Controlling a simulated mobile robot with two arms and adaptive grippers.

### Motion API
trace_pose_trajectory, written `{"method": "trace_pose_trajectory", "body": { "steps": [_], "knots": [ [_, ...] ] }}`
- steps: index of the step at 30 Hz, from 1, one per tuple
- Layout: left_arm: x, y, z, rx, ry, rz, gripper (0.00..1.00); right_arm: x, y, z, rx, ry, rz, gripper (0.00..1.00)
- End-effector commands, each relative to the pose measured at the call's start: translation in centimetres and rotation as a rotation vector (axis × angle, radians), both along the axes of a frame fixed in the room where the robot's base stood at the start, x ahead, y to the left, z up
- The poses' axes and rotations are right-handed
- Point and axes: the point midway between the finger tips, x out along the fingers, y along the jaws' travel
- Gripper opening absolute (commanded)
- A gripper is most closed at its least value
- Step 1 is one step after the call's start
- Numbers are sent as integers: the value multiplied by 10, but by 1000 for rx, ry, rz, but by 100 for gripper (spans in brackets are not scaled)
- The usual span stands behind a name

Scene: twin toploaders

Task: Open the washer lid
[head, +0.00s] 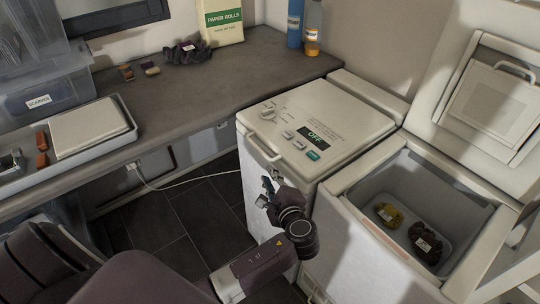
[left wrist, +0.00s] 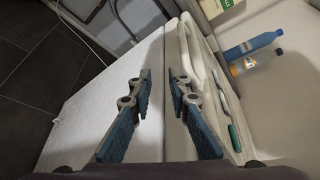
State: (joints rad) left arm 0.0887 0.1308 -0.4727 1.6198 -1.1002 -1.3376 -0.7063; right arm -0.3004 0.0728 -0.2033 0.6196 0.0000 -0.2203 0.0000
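The closed white toploader (head: 315,125) stands at centre, its lid down. Its top carries a knob, several buttons, a display reading OFF and a bar handle (head: 262,148) at the left front edge. My left gripper (head: 268,182) is beside its front face, below the handle, apart from it as far as I can tell. In the left wrist view the fingers (left wrist: 163,80) are spread with an empty gap, pointing along the front face (left wrist: 110,95) near the lid edge. The second toploader (head: 375,245) stands at right with its lid (head: 490,95) raised. My right gripper is not in view.
The open tub holds a yellow bundle (head: 388,214) and a dark bundle (head: 425,243). The counter (head: 200,85) at left bears a tray (head: 128,127), a paper-rolls box (head: 222,22) and bottles (head: 295,22). A white cord crosses the dark floor (head: 185,225), which is mostly clear.

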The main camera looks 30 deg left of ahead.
Motion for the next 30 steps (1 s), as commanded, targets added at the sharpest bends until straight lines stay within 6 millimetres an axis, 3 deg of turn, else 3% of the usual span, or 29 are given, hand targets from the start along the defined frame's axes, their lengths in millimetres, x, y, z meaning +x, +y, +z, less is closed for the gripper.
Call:
{"method": "trace_pose_trajectory", "body": {
  "steps": [6,12,17,30],
  "knots": [
    [1,2,27,36,-32,17,17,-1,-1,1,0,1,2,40],
    [0,3,38,51,-44,27,17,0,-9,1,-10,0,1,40],
    [5,8,39,56,-46,29,17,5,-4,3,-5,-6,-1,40],
    [45,54,25,55,-45,28,17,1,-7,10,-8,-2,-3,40]
  ]
}}
